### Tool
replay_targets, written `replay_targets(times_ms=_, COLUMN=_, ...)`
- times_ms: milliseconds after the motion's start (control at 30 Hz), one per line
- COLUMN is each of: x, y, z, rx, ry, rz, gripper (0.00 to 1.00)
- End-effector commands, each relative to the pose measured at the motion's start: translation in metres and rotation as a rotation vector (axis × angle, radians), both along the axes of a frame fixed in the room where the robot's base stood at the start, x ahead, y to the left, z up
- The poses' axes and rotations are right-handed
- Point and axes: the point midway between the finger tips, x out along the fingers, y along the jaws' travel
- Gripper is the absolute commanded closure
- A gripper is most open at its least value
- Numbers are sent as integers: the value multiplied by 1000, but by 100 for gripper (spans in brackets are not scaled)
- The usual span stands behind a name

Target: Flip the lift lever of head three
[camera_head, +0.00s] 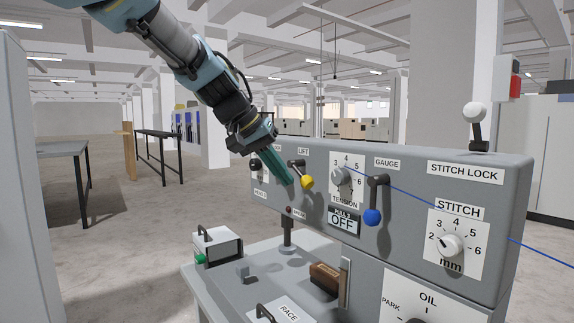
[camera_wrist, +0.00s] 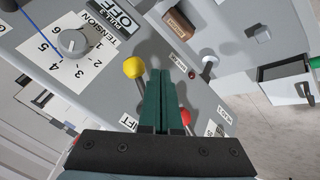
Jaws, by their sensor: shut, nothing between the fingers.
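The lift lever has a yellow knob (camera_head: 306,182) and sits below the LIFT label (camera_head: 303,152) on the grey head panel. In the head view it hangs down from its pivot, slightly to the right. The yellow knob also shows in the wrist view (camera_wrist: 133,67), left of my fingers. My gripper (camera_head: 289,183) is shut and empty, its teal fingers just left of the lever; I cannot tell whether they touch it. The fingertips show in the wrist view (camera_wrist: 161,72). A small label left of my gripper is too small to read surely in the head view.
Right of the lever are the tension dial (camera_head: 341,177), a gauge lever with a blue knob (camera_head: 373,216) and the stitch dial (camera_head: 448,245). A blue thread crosses the panel. A red knob (camera_wrist: 186,118) is partly hidden beside my fingers. A brown block (camera_head: 324,277) lies below.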

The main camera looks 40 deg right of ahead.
Motion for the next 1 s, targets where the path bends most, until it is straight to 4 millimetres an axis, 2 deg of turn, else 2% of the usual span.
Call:
replay_targets(times_ms=133, x=-7, y=-6, z=1, rx=1, ry=1, rz=0, gripper=100)
replay_targets(times_ms=533, x=-9, y=-8, z=0, rx=0, ry=0, rz=0, gripper=100)
replay_targets(times_ms=667, x=-16, y=-13, z=5, rx=-1, ry=0, rz=0, gripper=100)
replay_targets(times_ms=1000, x=-18, y=-14, z=11, rx=-3, ry=1, rz=0, gripper=100)
